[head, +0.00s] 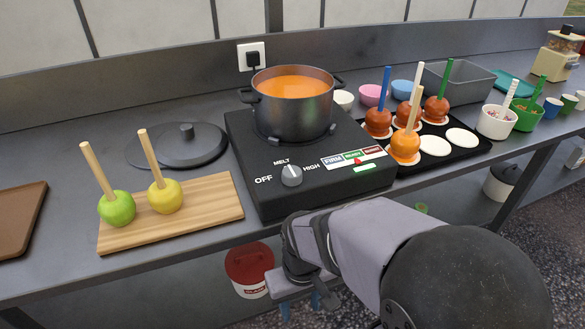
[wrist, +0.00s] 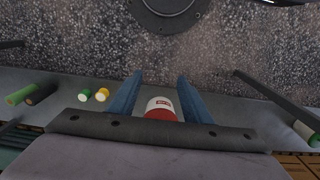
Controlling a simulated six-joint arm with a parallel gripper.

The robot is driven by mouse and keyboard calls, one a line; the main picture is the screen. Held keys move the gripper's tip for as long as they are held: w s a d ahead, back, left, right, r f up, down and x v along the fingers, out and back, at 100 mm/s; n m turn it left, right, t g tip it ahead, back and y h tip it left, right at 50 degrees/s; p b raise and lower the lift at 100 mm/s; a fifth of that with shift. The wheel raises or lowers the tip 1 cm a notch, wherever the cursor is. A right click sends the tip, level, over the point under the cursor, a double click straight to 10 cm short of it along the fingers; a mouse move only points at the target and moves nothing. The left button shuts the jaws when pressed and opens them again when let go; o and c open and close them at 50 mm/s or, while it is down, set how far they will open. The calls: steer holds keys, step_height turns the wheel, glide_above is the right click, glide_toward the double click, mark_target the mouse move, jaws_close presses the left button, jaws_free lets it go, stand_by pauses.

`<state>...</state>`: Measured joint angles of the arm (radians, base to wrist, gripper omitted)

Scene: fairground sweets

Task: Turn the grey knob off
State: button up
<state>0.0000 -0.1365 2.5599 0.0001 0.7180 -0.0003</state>
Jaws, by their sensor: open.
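The grey knob (head: 291,176) is on the front of the black cooker (head: 262,190), with OFF printed to its left, MELT above and HIGH to its right. Its pointer seems to face upward, not toward OFF; the exact setting is too small to read. My gripper (head: 308,301) is low in front of the counter's front edge, below the knob and apart from it. In the wrist view my gripper (wrist: 162,80) has its two blue fingers spread, with nothing held. The knob is not recognisable in the wrist view.
A pot (head: 292,108) of orange liquid stands on the cooker. A board (head: 220,201) with two stick apples lies left, a tray (head: 465,152) of coated apples right. A red-lidded bin (head: 249,265) is under the counter. Space directly before the knob looks clear.

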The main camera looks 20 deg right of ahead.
step_height(320, 180, up, 14)
steer(key=f+p, duration=0.1)
steer(key=p, duration=1.4)
step_height(320, 180, up, 23)
steer(key=m+p, duration=0.3)
steer(key=p, duration=1.7)
glide_above(292, 171)
steer(key=s, duration=0.2)
steer(key=shift+f, duration=0.1)
steer(key=w+m, duration=0.1)
steer(key=w+r+m+b, duration=0.1)
steer(key=w+m, duration=0.1)
steer(key=shift+r+b, duration=0.15)
steer(key=shift+b, duration=0.15)
steer(key=m, duration=0.1)
steer(key=s+m, duration=0.1)
steer(key=shift+m, duration=0.8)
steer(key=shift+f+p, duration=0.65)
steer(key=shift+f, duration=3)
